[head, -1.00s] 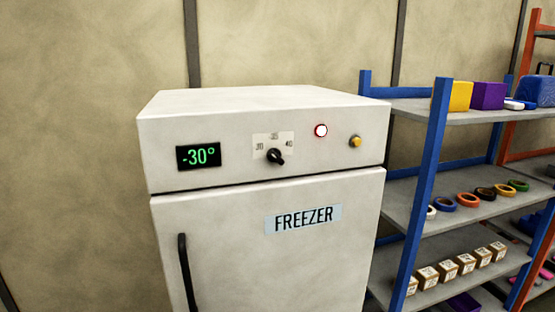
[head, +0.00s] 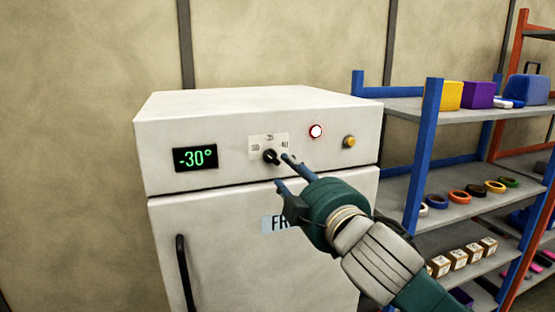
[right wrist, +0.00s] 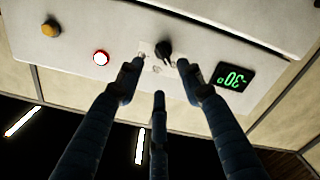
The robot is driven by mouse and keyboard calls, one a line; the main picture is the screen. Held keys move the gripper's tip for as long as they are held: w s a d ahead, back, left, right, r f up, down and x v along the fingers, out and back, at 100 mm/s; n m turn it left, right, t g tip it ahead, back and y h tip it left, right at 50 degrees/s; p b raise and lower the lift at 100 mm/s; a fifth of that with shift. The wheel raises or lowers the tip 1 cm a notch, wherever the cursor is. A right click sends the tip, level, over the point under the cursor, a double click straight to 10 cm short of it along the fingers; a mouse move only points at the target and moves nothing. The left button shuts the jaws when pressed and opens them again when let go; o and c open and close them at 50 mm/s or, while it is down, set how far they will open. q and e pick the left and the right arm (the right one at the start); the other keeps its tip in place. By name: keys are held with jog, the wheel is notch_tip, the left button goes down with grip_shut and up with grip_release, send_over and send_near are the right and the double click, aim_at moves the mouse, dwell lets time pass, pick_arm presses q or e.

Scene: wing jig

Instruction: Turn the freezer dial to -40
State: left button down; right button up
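The freezer (head: 165,225) is a white cabinet whose green display (head: 195,158) reads -30°. The black dial (head: 271,157) sits on a pale scale plate with marks around it, including -40 at the right. My right gripper (head: 283,170) has come in from the lower right, with its fingers just in front of and below the dial. In the right wrist view the picture is upside down; the dial (right wrist: 165,50) shows beyond the spread fingers, with a gap between them. The right gripper is open and seems apart from the dial. My left gripper is not in view.
A red-ringed white button (head: 315,132) and a yellow button (head: 348,142) sit right of the dial. The black door handle (head: 185,273) is at lower left. A blue-framed shelf (head: 425,150) with rings and boxes stands close on the right.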

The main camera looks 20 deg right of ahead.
aim_at(275, 159)
jog(key=w, duration=0.3)
jog(key=w+p, duration=0.1)
jog(key=w, duration=0.2)
jog(key=w+p, duration=0.1)
jog(key=w, duration=0.2)
jog(key=shift+a, duration=0.25)
grip_shut()
